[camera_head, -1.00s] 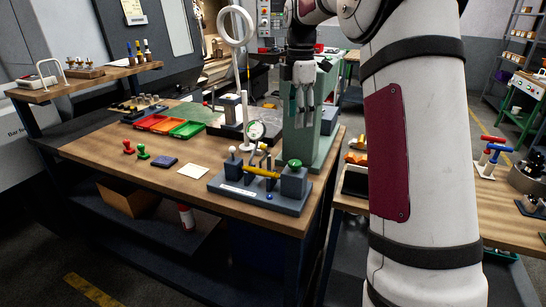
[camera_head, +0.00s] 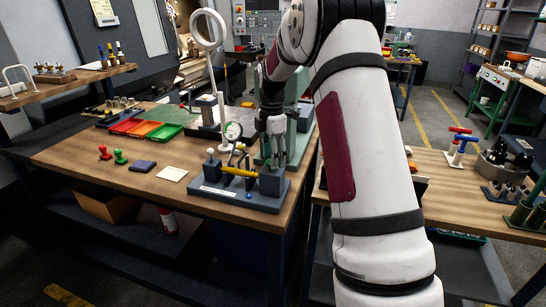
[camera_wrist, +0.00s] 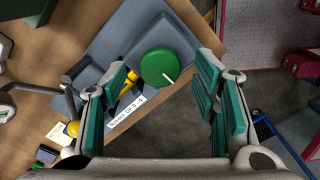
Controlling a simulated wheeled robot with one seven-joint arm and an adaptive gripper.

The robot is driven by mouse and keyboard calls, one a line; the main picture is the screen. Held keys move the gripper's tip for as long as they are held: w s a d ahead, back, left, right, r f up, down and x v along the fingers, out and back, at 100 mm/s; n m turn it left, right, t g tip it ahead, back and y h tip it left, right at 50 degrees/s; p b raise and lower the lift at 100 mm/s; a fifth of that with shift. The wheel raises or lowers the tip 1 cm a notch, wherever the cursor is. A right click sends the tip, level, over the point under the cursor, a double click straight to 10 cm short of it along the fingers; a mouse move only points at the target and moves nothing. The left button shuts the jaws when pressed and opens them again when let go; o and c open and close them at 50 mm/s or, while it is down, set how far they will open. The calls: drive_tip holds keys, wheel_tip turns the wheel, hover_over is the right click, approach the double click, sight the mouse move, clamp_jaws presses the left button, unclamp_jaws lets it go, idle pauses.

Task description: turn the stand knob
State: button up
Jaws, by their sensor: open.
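The stand knob (camera_wrist: 160,67) is a round green cap with a white line, on a blue-grey block at one end of the grey stand. In the wrist view it sits between the fingertips of my gripper (camera_wrist: 163,78), with a gap on both sides. My gripper is open and empty, with teal pads. In the head view my gripper (camera_head: 277,154) points down just over the block of the stand (camera_head: 238,197) and mostly hides the knob. I cannot tell the exact height between fingertips and knob.
A yellow bar (camera_head: 239,171) and upright levers stand beside the block. A ring-topped white post (camera_head: 222,90) rises behind. Red and green stamps (camera_head: 120,157), a dark blue pad (camera_head: 142,166) and a pale card (camera_head: 172,174) lie on the wooden bench (camera_head: 80,160), left of the stand.

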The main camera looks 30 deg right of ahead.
drive_tip(key=shift+f, duration=0.45)
drive_tip(key=c, duration=1.2)
drive_tip(key=shift+o, duration=0.2)
